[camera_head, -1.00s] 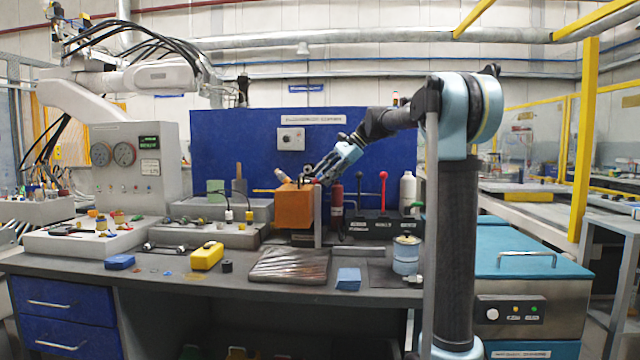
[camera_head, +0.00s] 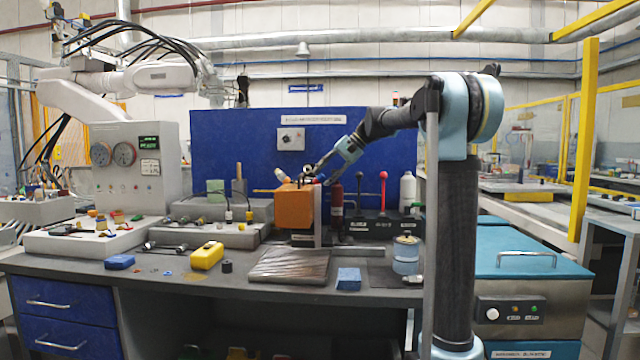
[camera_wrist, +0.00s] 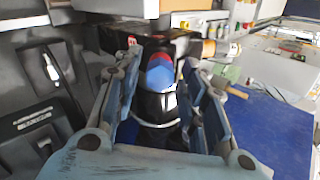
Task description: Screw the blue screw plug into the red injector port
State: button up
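In the wrist view a rounded cap shows a blue part (camera_wrist: 161,79) and a red part (camera_wrist: 159,63) directly against each other; I take these as the blue screw plug and the red injector port. How deep the plug sits cannot be told. My gripper (camera_wrist: 161,60) has one finger on each side of them, with visible gaps, so it looks open. In the head view my gripper (camera_head: 314,178) is at the top right of an orange block (camera_head: 294,208). The plug and port are too small there to make out clearly.
A grey upright post (camera_head: 318,218) stands right of the orange block. A dark red cylinder (camera_head: 337,203), a red-knobbed lever (camera_head: 383,188) and a white bottle (camera_head: 407,188) stand further right. The blue panel (camera_head: 235,150) is behind. Front bench space holds a yellow box (camera_head: 207,256).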

jog(key=n, duration=0.5)
dwell(0.7)
grip_shut()
jog(key=m, duration=0.4)
jog(key=shift+m, duration=0.3)
jog(key=m, duration=0.5)
jog(key=shift+m, duration=1.1)
